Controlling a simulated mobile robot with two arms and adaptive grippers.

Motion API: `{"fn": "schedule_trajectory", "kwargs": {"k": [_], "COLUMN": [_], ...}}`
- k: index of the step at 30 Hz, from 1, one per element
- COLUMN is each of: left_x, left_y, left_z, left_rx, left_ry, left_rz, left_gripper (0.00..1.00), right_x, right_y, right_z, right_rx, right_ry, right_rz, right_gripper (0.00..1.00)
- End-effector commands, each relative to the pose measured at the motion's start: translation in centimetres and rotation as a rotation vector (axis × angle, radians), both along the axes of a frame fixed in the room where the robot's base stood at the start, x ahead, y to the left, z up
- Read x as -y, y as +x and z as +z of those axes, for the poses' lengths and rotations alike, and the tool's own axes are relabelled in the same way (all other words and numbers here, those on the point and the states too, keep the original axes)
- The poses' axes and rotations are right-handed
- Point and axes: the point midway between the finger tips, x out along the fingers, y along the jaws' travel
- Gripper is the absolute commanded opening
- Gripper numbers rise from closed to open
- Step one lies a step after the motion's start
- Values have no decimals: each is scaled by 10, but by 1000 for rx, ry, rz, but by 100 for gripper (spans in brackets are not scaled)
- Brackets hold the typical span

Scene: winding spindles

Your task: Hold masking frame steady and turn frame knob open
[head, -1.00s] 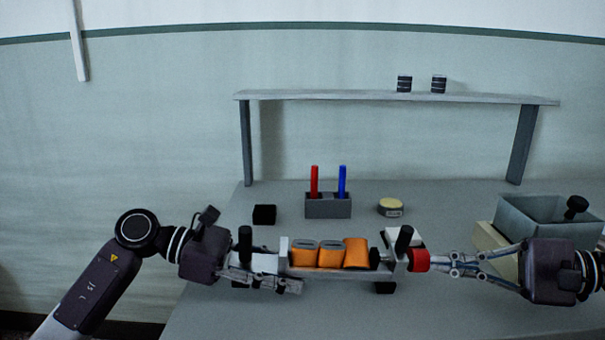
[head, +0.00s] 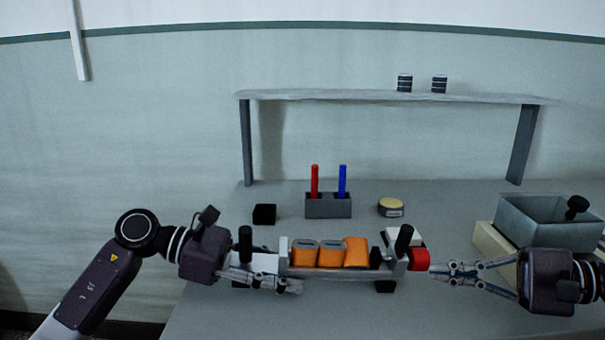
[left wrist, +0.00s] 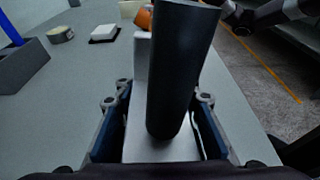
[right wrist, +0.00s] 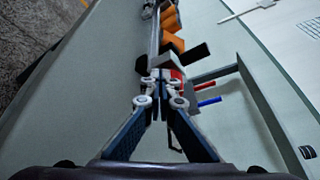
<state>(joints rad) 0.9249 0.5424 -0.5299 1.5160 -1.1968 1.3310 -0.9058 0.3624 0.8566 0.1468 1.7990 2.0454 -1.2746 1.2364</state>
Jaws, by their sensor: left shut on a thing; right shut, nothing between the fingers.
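The masking frame (head: 330,273) is a long grey holder carrying orange pieces (head: 331,254). It has a black upright post at each end. The red frame knob (head: 419,260) sits at its right end. My left gripper (head: 290,284) is shut on the frame's left end; in the left wrist view its fingers (left wrist: 155,112) flank the pale end block below the black post (left wrist: 182,70). My right gripper (head: 436,269) is shut and empty, its tips just right of the knob. In the right wrist view its fingertips (right wrist: 160,82) meet close to the knob, which is partly hidden.
Behind the frame stand a black block (head: 264,214), a grey holder (head: 328,207) with a red and a blue stick, and a round yellow-topped tin (head: 390,207). A grey bin (head: 545,222) stands at the right. A shelf (head: 390,97) spans the back. The front table is clear.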

Motion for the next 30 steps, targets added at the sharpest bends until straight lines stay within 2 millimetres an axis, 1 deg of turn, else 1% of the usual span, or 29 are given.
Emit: {"fn": "schedule_trajectory", "kwargs": {"k": [1,11,14,24,27,30], "left_x": [1,1,1,0,0,0], "left_y": [-1,0,0,0,0,0], "left_z": [4,3,3,2,2,2], "left_rx": [5,4,4,3,3,3], "left_ry": [-6,-4,-4,-3,-3,-3], "left_rz": [-4,-2,-2,-1,-1,-1], "left_gripper": [17,17,17,17,17,17], "right_x": [0,2,11,51,58,61], "right_y": [1,-8,-7,-6,-6,-6], "right_z": [0,2,1,-2,-3,-3], "right_rx": [-1,-1,-2,0,0,0], "right_ry": [-1,1,1,1,2,1], "right_rz": [-2,-2,-3,-2,-1,0], "right_gripper": [0,0,0,0,0,0]}}
